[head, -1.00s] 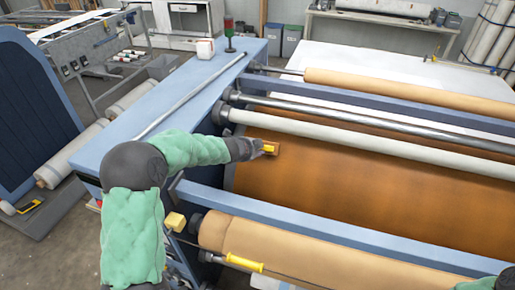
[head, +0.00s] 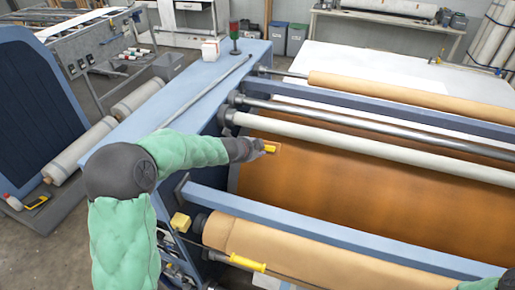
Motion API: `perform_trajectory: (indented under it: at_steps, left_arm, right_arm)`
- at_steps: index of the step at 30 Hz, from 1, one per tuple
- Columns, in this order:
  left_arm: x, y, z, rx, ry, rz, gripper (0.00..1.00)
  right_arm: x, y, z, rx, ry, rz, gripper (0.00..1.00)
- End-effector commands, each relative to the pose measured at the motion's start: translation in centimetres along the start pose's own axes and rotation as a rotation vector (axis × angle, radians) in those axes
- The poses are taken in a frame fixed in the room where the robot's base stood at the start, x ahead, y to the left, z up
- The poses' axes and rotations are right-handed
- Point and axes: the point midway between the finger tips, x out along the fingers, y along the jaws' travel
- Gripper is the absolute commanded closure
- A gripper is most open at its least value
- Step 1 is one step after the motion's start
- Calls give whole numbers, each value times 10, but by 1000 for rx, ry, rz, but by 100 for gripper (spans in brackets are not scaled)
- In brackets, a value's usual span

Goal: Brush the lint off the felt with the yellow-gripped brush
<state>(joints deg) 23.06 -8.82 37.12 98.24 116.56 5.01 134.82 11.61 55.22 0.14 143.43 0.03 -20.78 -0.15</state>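The brown felt (head: 345,195) stretches between the rollers of the press. My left gripper (head: 262,149) reaches over the felt's upper left part. The yellow-gripped brush (head: 270,149) is at its fingertips, and the gripper appears shut on the yellow grip. The brush is at or just above the felt; I cannot tell if it touches. Lint is too small to make out. Only a green-sleeved piece of my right arm (head: 487,284) shows at the bottom right corner; its gripper is out of view.
A pale roller (head: 370,146) runs just behind the brush, and a blue beam (head: 330,229) crosses in front. A yellow block (head: 180,222) sits by the frame.

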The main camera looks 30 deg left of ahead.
Motion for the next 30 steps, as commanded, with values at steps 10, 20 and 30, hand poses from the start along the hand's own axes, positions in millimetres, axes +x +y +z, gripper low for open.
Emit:
perform_trajectory:
  at_steps: [10, 20, 30]
  left_arm:
    - [-12, -6, -2, 0, -1, -3, 100]
    - [-29, -10, -4, 0, 0, -2, 100]
    - [-28, -9, -4, 0, 0, -1, 100]
  right_arm:
    - [-8, -3, 0, 0, 0, 0, 100]
    - [-19, -7, 1, 0, 0, 0, 100]
    - [-18, -6, 1, 0, 0, 0, 100]
